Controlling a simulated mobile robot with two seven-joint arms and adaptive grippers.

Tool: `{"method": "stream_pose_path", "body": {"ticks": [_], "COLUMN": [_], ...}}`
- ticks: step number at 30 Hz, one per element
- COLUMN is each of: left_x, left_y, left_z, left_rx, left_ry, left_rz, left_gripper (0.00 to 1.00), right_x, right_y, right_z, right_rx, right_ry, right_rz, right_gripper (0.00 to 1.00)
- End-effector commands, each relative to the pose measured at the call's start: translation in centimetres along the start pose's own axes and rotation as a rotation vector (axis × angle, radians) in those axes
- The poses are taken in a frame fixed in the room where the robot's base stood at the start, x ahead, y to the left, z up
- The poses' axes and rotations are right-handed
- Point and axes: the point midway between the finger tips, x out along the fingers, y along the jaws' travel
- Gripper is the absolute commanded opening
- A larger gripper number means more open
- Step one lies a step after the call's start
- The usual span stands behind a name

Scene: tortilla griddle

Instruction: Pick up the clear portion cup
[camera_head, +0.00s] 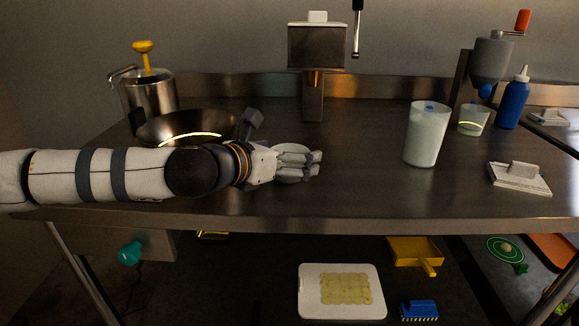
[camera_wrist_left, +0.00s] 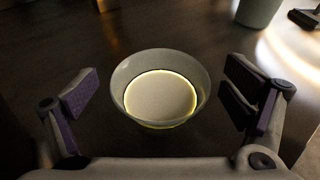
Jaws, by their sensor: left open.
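A small clear, round portion cup (camera_wrist_left: 160,122) sits upright on the dark counter, with a bright ring of light inside its rim in the left wrist view. In the head view only part of the cup (camera_head: 290,179) shows, beside and under my fingers. My left gripper (camera_head: 304,160) is open around the cup, one finger on each side. In the left wrist view there are gaps between the cup and both finger pads. My right gripper is not in view.
A dark wide bowl (camera_head: 155,128) and a steel pump pot (camera_head: 150,95) stand behind my left arm. A tall white-filled container (camera_head: 426,140), a clear tub (camera_head: 473,120), a blue bottle (camera_head: 514,103) and a flat press (camera_head: 520,178) stand right. The counter between is clear.

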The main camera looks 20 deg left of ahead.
Motion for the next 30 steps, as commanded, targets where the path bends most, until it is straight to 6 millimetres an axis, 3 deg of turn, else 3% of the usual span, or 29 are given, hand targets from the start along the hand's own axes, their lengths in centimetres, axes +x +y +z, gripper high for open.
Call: {"method": "stream_pose_path", "body": {"ticks": [8,15,24,26,30], "left_x": [0.7,0.7,0.7,0.4,-0.9], "left_y": [0.0,0.0,0.0,0.0,0.0], "left_z": [0.0,-0.1,0.2,1.0,5.0], "left_rx": [0.000,0.000,0.001,0.003,0.005], "left_ry": [0.000,0.001,-0.001,-0.005,-0.015], "left_rz": [0.001,0.001,0.001,0.001,0.002], "left_gripper": [0.94,0.40,0.40,0.40,0.40], "right_x": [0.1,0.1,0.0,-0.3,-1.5], "right_y": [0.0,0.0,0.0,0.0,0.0], "right_z": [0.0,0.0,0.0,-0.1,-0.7], "right_rx": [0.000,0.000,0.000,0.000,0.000], "right_ry": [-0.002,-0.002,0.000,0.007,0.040], "right_rz": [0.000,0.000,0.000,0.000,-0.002], "right_gripper": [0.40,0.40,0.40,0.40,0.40]}}
